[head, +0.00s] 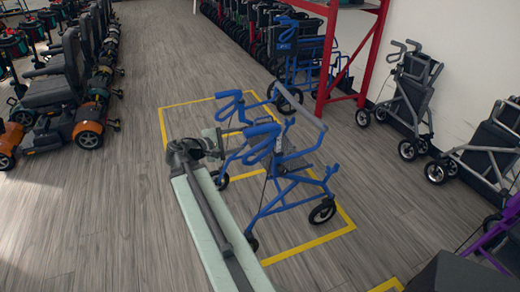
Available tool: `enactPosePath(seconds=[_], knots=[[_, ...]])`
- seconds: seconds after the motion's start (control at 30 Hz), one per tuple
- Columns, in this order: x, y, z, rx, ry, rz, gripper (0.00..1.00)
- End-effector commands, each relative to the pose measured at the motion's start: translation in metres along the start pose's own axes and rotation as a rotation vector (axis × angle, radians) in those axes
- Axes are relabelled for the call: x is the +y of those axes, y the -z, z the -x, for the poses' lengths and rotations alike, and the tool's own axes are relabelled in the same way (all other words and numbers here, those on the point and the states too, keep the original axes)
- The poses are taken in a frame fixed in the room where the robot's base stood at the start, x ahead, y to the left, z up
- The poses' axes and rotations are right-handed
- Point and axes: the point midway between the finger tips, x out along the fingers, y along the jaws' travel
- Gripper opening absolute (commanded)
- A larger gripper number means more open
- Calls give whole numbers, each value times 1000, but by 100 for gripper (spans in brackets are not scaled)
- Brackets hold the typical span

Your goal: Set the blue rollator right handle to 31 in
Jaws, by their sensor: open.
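The blue rollator (290,172) stands upright on its wheels inside a yellow floor outline. Its two blue handles are at the top: a farther one (230,106) and a nearer one (264,132). No height marking is readable. My arm reaches up from the bottom of the view to the left of the rollator. My gripper (216,146) is at its end, close to the rollator's left side, just left of the nearer handle in the picture. It looks empty and open. The fingertips are small, and I cannot tell whether they touch the frame.
Another blue rollator (294,58) stands behind, by a red rack (362,60). Grey rollators (410,95) line the right wall, with a purple-framed one (495,235) at lower right. Mobility scooters (70,100) line the left. Wooden floor (100,200) is clear on the left.

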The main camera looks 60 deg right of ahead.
Motion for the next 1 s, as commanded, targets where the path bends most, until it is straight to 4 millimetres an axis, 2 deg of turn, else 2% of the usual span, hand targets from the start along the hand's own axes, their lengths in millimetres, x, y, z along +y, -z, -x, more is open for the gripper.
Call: enactPosePath(seconds=[0.03, 0.13, 0.27, 0.63, 0.8, 1.0], knots=[[-1, -7, -14, -35, -33, 28, 52], [9, -18, -21, -65, -67, 59, 52], [11, -19, -25, -68, -68, 61, 52], [14, -22, -88, -68, -65, 58, 52], [16, -24, -98, -66, -66, 58, 52], [16, -24, -98, -66, -66, 57, 52]])
